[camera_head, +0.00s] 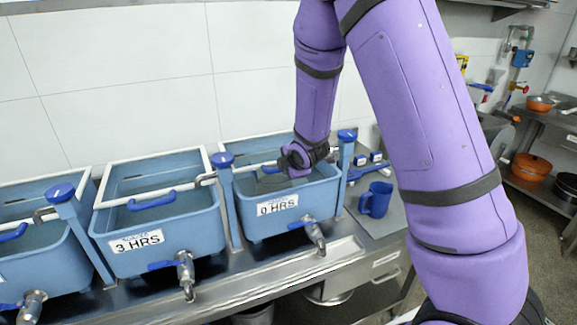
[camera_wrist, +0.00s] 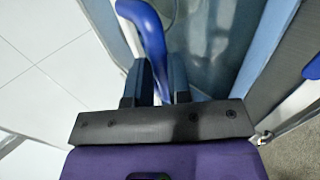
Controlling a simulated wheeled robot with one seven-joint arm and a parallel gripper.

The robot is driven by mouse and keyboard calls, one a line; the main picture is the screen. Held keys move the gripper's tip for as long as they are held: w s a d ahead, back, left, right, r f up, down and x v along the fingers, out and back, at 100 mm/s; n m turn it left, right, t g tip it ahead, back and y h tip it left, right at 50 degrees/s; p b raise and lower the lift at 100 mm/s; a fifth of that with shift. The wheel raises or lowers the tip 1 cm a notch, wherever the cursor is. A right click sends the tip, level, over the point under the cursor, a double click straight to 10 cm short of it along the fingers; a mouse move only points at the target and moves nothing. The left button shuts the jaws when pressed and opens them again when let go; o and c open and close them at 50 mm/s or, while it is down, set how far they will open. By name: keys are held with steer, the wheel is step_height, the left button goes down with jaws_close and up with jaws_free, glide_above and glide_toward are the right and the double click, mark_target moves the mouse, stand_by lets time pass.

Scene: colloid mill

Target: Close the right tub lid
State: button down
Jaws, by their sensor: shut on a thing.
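The right tub (camera_head: 265,229) is a blue basin labelled "0 HRS" on the steel counter. Its white-framed lid (camera_head: 232,149) shows along the tub top, partly covered by my arm; its exact tilt is hard to tell. My gripper (camera_head: 272,170) is over this tub, seen from behind my wrist. In the wrist view, my gripper (camera_wrist: 160,78) is shut on the blue lid handle (camera_wrist: 150,32), which runs between the two dark fingers. The handle's lower end is hidden behind the fingers and palm.
The middle tub (camera_head: 155,238), labelled "3 HRS", and a left tub (camera_head: 30,262) stand beside it. Blue-capped posts (camera_head: 66,195) stand between tubs. Taps (camera_head: 315,236) stick out in front. A blue jug (camera_head: 376,199) is on the counter at right.

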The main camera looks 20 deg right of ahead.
steer(key=c, duration=1.1)
jaws_free()
steer(key=shift+s, duration=0.1)
steer(key=shift+o, duration=0.2)
steer(key=shift+r, duration=0.1)
steer(key=v, duration=1)
steer(key=shift+s+r, duration=0.2)
steer(key=shift+s, duration=0.1)
steer(key=s+r+m+g, duration=0.1)
steer(key=s+r+m, duration=0.5)
steer(key=s, duration=0.3)
steer(key=s+r+m+g, duration=0.1)
steer(key=s+r+m, duration=0.5)
steer(key=s, duration=0.4)
steer(key=s+d+r+m+g, duration=0.1)
steer(key=s+r+m, duration=0.5)
steer(key=s, duration=0.3)
steer(key=shift+s+g, duration=0.3)
steer(key=shift+g, duration=0.1)
